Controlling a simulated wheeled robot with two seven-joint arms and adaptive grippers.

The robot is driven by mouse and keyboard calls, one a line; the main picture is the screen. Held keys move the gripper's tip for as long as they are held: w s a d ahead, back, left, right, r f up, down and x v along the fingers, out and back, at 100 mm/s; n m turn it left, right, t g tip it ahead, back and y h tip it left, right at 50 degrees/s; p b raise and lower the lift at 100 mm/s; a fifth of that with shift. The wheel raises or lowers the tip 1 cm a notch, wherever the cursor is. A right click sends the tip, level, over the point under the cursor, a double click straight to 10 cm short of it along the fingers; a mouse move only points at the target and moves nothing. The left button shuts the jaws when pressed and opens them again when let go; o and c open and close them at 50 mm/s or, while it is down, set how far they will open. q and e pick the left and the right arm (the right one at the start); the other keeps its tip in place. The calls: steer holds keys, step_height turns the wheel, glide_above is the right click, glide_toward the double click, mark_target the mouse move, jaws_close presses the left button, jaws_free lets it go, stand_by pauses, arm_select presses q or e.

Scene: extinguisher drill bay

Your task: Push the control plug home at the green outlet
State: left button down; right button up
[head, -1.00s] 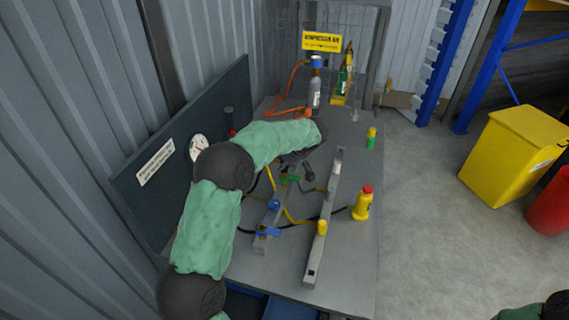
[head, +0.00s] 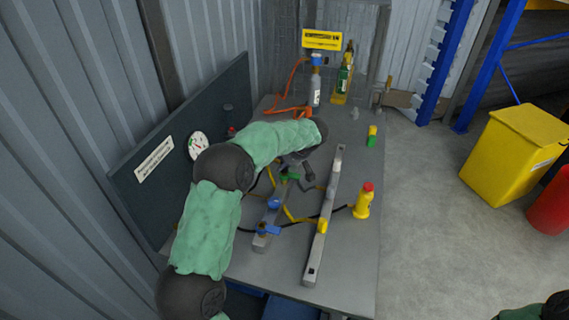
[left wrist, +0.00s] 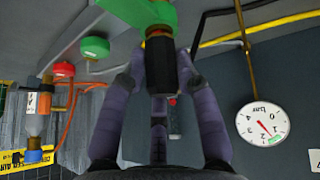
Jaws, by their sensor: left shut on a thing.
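The green outlet (head: 289,177) sits on the rear end of the left grey rail in the head view, beside my left gripper. In the left wrist view the green outlet (left wrist: 148,13) fills the top edge. My left gripper (left wrist: 160,68) is shut on the black control plug (left wrist: 161,66), one finger on each side. The plug's end, with an orange-brown ring, meets or overlaps the green body; I cannot tell how deep it sits. In the head view my forearm partly hides the gripper and plug. My right gripper is outside both views.
Blue fittings (head: 268,230) stand along the left rail (head: 262,242). A second grey rail (head: 327,215) carries a yellow fitting (head: 322,226). A yellow bottle (head: 362,203) stands to its right. Hoses cross the bench between the rails. A gauge (left wrist: 262,122) is on the back panel.

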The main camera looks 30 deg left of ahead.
arm_select(q)
steer(key=shift+f, duration=0.3)
steer(key=c, duration=0.8)
jaws_free()
steer(key=shift+c, duration=0.2)
steer(key=shift+r, duration=0.1)
steer(key=v, duration=1.2)
